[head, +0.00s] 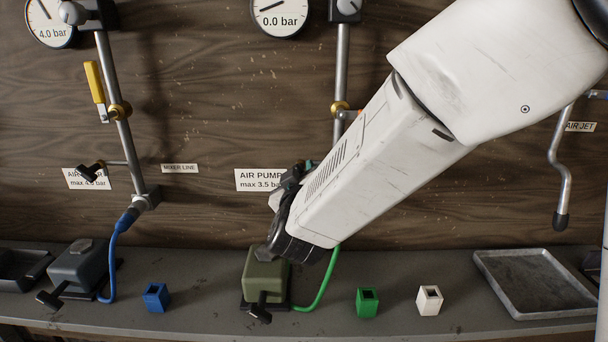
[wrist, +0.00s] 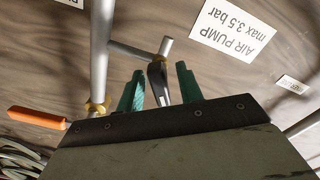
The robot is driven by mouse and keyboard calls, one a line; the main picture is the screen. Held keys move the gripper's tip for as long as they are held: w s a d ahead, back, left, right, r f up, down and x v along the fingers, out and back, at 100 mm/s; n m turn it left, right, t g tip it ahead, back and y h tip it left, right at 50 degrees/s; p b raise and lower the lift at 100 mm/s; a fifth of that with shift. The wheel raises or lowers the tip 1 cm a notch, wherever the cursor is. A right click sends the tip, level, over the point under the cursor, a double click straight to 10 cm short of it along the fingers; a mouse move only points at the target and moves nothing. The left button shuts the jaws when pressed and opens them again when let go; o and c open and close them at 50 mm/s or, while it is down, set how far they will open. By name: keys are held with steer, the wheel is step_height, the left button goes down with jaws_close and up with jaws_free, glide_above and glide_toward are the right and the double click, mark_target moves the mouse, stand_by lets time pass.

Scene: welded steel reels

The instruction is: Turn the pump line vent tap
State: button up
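The pump line vent tap (wrist: 158,82) is a dark flat handle on a short side branch off the grey pump line pipe (wrist: 102,45). In the wrist view it stands between the two green fingertips of my gripper (wrist: 160,84). The fingers are spread, with a gap on each side of the handle, so my gripper appears open around it. In the head view my gripper (head: 291,180) is beside the AIR PUMP label (head: 258,180), and my arm hides the tap and the lower pipe. The pump line gauge (head: 279,14) reads 0.0 bar.
An orange lever (wrist: 37,117) sits on the pump line's brass valve. The olive pump unit (head: 265,275) with a green hose (head: 322,285) stands below my gripper. Blue (head: 156,297), green (head: 367,302) and white (head: 429,300) blocks and a metal tray (head: 530,300) are on the bench.

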jaws_close()
steer(key=shift+n, duration=1.3)
jaws_free()
steer(key=shift+s, duration=0.1)
steer(key=s, duration=0.7)
steer(key=shift+s+a, duration=0.15)
steer(key=shift+s, duration=0.2)
